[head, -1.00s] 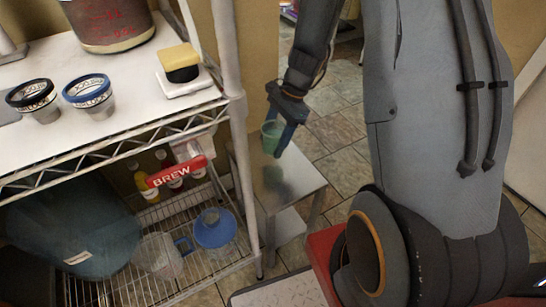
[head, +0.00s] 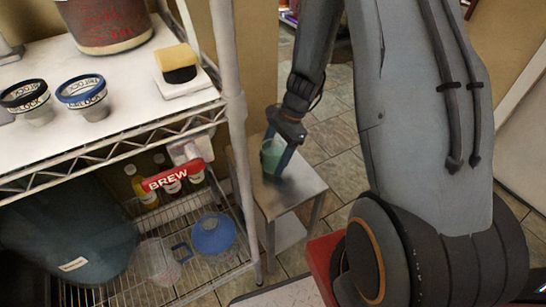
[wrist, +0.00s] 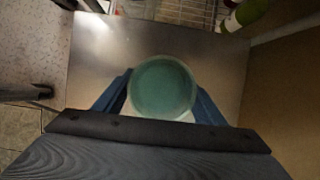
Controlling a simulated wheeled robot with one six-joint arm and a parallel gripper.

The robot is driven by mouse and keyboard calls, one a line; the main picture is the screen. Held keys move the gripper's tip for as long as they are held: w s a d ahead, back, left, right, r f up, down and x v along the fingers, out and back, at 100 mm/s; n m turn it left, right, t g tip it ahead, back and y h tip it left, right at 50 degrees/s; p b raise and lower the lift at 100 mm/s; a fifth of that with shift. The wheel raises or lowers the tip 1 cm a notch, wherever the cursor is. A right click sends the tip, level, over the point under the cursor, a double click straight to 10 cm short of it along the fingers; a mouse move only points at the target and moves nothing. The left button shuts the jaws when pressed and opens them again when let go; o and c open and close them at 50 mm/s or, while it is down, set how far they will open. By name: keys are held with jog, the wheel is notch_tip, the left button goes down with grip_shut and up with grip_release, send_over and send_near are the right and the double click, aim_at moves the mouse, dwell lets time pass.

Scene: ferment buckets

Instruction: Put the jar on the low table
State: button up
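The jar (head: 271,155) is a green, cup-like vessel at the near-left part of the low table in the head view. In the wrist view the jar (wrist: 162,88) is seen from above, round and green, between the two blue fingers. My gripper (head: 281,158) is around the jar with a finger on each side, and it shows in the wrist view (wrist: 160,98) too. The low table (head: 299,187) is a small metal-topped table beside the shelf rack; its top (wrist: 98,60) lies under the jar. Whether the jar's base touches the top is hard to tell.
A wire shelf rack (head: 236,120) stands left of the low table, its post close to the table. Its top shelf holds two cups (head: 84,96) and a sponge (head: 178,63). Below are bottles, a blue-topped vessel (head: 213,234) and a red BREW sign (head: 173,176). Tiled floor lies right.

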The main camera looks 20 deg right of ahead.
jog(key=shift+o, duration=0.8)
jog(key=shift+r, duration=0.25)
jog(key=p+v, duration=0.2)
jog(key=v, duration=0.9)
jog(key=shift+r, duration=0.4)
jog(key=shift+d, duration=0.1)
